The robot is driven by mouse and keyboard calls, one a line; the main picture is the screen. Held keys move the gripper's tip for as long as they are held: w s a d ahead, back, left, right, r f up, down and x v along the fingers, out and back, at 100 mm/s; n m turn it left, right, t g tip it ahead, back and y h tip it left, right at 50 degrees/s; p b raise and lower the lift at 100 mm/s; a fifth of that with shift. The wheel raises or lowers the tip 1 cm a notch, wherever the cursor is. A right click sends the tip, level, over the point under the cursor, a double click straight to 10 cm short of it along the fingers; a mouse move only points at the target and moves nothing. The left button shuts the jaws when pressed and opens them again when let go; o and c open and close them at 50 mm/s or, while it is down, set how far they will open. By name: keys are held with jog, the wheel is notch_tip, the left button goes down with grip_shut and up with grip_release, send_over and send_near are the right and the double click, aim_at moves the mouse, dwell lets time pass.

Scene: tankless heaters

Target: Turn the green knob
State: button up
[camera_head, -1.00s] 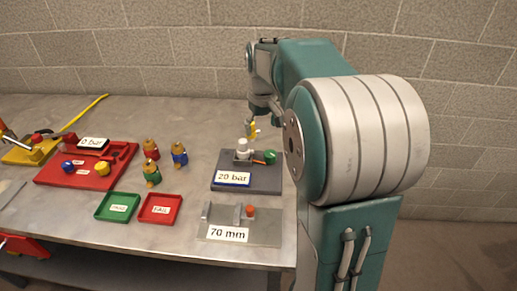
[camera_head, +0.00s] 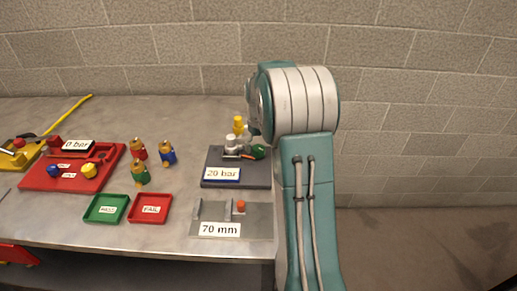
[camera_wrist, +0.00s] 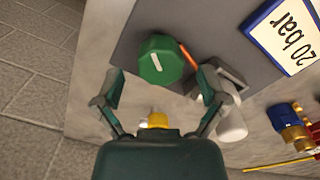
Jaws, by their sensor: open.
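The green knob (camera_wrist: 160,60) has a white mark on its face and fills the space ahead of my gripper in the wrist view. In the head view the knob (camera_head: 257,151) sits at the right of the grey plate labelled "20 bar" (camera_head: 222,174). My gripper (camera_wrist: 162,78) is open, with one finger on either side of the knob in the picture. I cannot tell whether either finger touches it. The right finger partly covers a grey bracket beside the white cylinder (camera_wrist: 232,122). My arm hides most of the gripper in the head view.
A yellow fitting (camera_head: 238,124) stands behind the white cylinder; my gripper's body partly covers it in the wrist view. The "70 mm" plate (camera_head: 262,218) lies in front. Red and green trays, several coloured fittings and a red board (camera_head: 38,182) are to the left.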

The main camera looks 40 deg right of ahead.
jog(key=shift+f, duration=0.9)
jog(key=c, duration=1.1)
jog(key=shift+c, duration=0.2)
jog(key=shift+m, duration=3.5)
jog(key=shift+f, duration=0.1)
jog(key=o, duration=1.1)
jog(key=shift+o, duration=0.2)
